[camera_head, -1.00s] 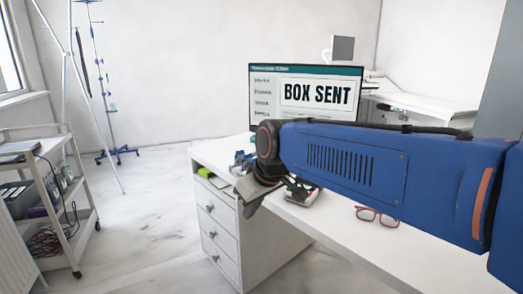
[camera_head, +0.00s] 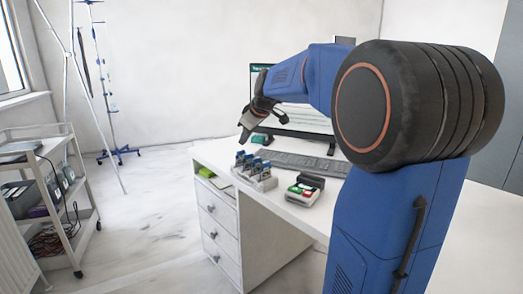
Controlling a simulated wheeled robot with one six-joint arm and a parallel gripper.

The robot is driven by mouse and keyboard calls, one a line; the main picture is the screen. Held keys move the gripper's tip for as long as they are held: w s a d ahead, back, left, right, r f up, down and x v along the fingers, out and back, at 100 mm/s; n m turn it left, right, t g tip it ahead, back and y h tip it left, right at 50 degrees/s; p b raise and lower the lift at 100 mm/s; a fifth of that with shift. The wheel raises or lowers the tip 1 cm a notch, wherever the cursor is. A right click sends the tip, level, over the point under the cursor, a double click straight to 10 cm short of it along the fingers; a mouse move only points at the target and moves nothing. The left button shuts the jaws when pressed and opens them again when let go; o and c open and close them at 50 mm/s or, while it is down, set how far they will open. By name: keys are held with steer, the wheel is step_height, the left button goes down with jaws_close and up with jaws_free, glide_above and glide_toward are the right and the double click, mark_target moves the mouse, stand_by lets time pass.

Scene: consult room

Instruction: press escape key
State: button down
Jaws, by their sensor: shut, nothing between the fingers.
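A dark grey keyboard (camera_head: 318,164) lies on the white desk (camera_head: 290,218) in front of the monitor. The escape key is too small to make out. My gripper (camera_head: 242,139) is shut and empty, pointing down and to the left. It appears above the desk near the left end of the keyboard, apart from it. The monitor (camera_head: 305,122) stands behind the keyboard, and my arm hides much of its screen.
A white holder with several blue items (camera_head: 254,172) stands at the desk's left front. Right of it is a small device with green and red buttons (camera_head: 302,191). A green object (camera_head: 206,173) lies near the left edge. A trolley (camera_head: 70,205) stands far left.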

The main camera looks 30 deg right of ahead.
steer(key=w+d+n, duration=0.1)
steer(key=w+d, duration=0.7)
steer(key=w, duration=0.1)
steer(key=n+t+h, duration=0.1)
steer(key=n+t, duration=0.1)
glide_above(263, 150)
steer(key=shift+f, duration=0.55)
steer(key=shift+f, duration=4.4)
steer(key=shift+f, duration=0.15)
steer(key=shift+f, duration=0.25)
steer(key=shift+f, duration=0.35)
steer(key=shift+r, duration=0.8)
